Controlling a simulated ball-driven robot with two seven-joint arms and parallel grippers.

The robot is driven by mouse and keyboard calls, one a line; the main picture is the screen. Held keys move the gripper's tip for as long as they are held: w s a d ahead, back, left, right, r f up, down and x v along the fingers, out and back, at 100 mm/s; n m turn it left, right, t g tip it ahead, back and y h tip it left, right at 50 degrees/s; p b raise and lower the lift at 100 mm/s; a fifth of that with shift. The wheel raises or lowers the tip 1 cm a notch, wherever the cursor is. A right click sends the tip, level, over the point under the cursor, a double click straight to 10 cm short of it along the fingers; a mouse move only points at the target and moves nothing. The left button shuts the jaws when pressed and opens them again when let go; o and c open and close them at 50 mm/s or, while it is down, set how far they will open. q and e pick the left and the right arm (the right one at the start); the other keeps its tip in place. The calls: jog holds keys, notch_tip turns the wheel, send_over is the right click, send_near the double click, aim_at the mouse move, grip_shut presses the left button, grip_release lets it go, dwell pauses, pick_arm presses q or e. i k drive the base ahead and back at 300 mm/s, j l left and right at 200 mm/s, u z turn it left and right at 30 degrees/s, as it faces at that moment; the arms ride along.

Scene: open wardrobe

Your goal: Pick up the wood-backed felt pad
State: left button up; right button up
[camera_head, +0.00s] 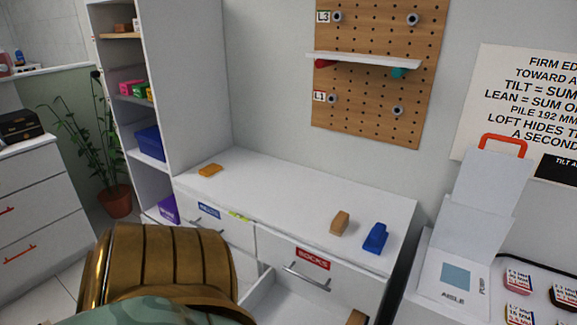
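A small tan wood-coloured block (340,222) stands on the white dresser top, left of a blue object. It looks most like the wood-backed felt pad, but no felt face can be made out. Another brown wooden piece (356,317) shows at the bottom edge, by the open drawer, and is mostly cut off. An orange-brown block (210,170) lies at the far left of the dresser top. Neither of my grippers shows in the head view.
The dresser top (275,195) is clear in the middle. A blue object (376,238) stands near its right end. The drawer labelled SOCKS (312,259) is above an open drawer (290,300). A pegboard (375,100) with a white shelf hangs behind. A bronze ribbed form hides the lower left.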

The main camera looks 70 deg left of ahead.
aim_at(339, 224)
jog(key=i+l+u, duration=0.1)
jog(key=u, duration=0.25)
jog(key=l+u, duration=0.2)
jog(key=u, duration=0.2)
jog(key=i+l+u, duration=0.1)
jog(key=u, duration=0.25)
jog(key=l+u, duration=0.1)
jog(key=u, duration=1.45)
